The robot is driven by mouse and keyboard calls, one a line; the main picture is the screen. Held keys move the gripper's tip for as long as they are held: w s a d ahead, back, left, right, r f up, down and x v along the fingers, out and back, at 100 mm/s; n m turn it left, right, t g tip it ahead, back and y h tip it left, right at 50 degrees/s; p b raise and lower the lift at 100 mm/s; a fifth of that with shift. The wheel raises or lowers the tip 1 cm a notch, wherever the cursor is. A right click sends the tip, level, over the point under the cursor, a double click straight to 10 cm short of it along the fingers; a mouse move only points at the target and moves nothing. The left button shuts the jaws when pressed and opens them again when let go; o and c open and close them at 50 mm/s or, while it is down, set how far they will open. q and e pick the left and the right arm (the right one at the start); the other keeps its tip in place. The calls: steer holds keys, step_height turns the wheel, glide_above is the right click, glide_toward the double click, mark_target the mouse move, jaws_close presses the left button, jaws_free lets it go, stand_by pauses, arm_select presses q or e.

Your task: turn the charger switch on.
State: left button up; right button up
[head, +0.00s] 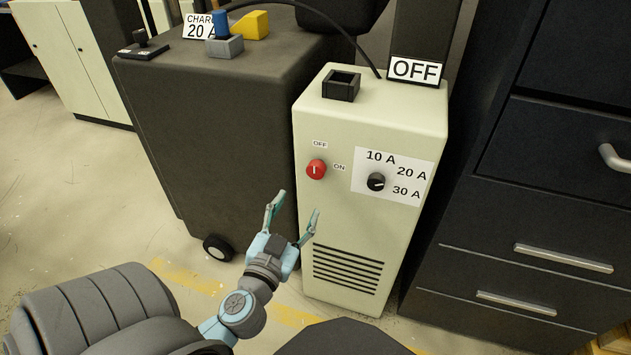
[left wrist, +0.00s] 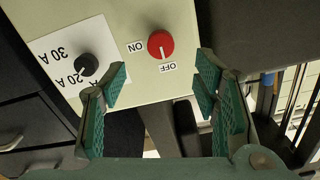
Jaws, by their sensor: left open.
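The charger (head: 325,225) is a cream box with a vent grille. Its red round switch (head: 316,169) has a white mark in line with the OFF label (head: 320,144); the ON label (head: 339,167) is at its right. My left gripper (head: 298,202) is open and empty, below and in front of the switch, fingers pointing up at the panel. In the left wrist view, which shows the panel upside down, the red switch (left wrist: 161,44) lies beyond the fingertips, between them sideways and apart from both. My right gripper is not in view.
A black dial (head: 376,182) with 10, 20 and 30 A labels is right of the switch. An OFF sign (head: 415,69) and black holder (head: 341,85) are on top. A dark cart (head: 215,130) stands left, dark drawers (head: 540,220) right. Floor in front is partly clear.

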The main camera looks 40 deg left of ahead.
arm_select(q)
glide_toward(314, 174)
steer(key=w, duration=0.2)
steer(key=x, duration=0.8)
steer(key=shift+w+a+p, duration=0.15)
steer(key=shift+a+p, duration=0.25)
steer(key=shift+w, duration=0.1)
steer(key=c, duration=1.2)
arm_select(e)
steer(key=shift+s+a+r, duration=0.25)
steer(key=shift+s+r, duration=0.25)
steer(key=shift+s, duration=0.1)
